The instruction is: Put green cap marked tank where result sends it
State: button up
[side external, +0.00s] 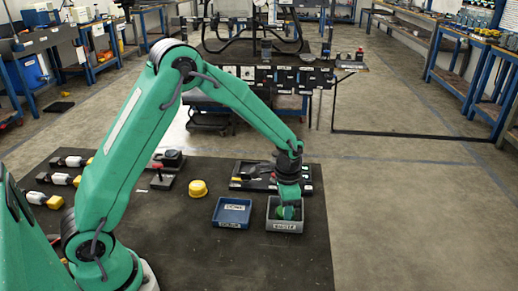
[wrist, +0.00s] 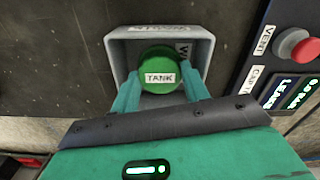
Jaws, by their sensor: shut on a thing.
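The green cap (wrist: 158,60) is round, with a white label reading TANK. My gripper (wrist: 160,92) is shut on it, one finger at each side, in the wrist view. The cap is within the outline of a grey open bin (wrist: 122,62); I cannot tell whether it touches the floor. In the side view my gripper (side external: 290,210) reaches down into the grey bin (side external: 270,213), hiding most of the cap. A blue bin (side external: 218,213) stands just left of it. Both bins carry white labels too small to read surely here.
A test panel (wrist: 256,75) is right of the grey bin, with a VENT label, a red button (wrist: 296,46) and a lit display (wrist: 293,92) partly reading LEAK. A yellow cap (side external: 198,188) and several white-and-yellow parts lie on the dark mat (side external: 180,255).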

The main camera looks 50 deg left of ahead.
jog(key=o, duration=0.8)
jog(key=shift+f, duration=0.1)
jog(key=shift+c, duration=0.2)
notch_tip(320, 180, up, 12)
jog(key=shift+r, duration=0.2)
jog(key=shift+s, duration=0.1)
dwell(0.3)
